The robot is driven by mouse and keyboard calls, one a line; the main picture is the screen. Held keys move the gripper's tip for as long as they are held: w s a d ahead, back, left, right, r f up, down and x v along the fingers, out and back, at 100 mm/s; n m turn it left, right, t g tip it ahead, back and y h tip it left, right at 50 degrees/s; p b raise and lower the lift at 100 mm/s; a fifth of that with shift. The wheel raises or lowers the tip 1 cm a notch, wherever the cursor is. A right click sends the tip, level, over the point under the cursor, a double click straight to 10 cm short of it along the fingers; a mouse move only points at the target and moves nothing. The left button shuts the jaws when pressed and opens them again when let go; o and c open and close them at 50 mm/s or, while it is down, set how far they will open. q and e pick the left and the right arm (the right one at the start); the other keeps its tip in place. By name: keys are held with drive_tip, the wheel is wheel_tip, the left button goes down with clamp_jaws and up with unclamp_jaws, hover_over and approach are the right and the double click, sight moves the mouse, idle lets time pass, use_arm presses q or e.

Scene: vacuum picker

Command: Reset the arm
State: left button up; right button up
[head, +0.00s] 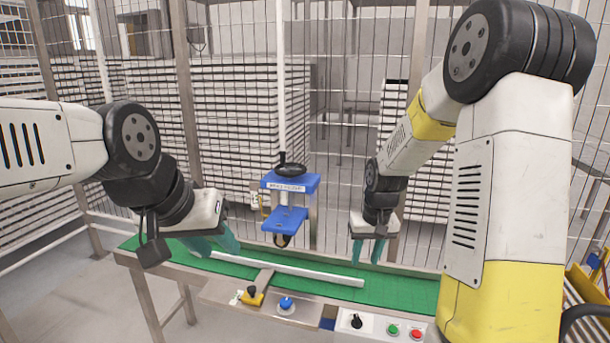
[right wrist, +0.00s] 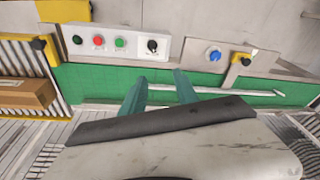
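My left arm comes in from the left of the head view. Its gripper (head: 216,246) has teal fingers that look spread and empty, over the left end of the green work surface (head: 405,291). My right arm reaches in from the right, and its gripper (head: 367,252) points down over the back of the green surface. Its teal fingers are apart with nothing between them; the right wrist view also shows these fingers (right wrist: 160,93) spread.
A white bar (head: 300,271) lies along the green surface. A blue press-like stand (head: 288,218) with a black handwheel is behind it. Along the front edge are a yellow-and-black knob (head: 252,296), a blue button (head: 286,304) and a control box (head: 375,326). A wire fence stands behind.

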drive_tip(key=s+a+r+t+y, duration=0.1)
drive_tip(key=s+r+t, duration=0.3)
drive_tip(key=s+r, duration=1.4)
drive_tip(key=s+a, duration=0.1)
drive_tip(key=s, duration=0.2)
drive_tip(key=shift+r, duration=0.15)
drive_tip(key=shift+d, duration=0.15)
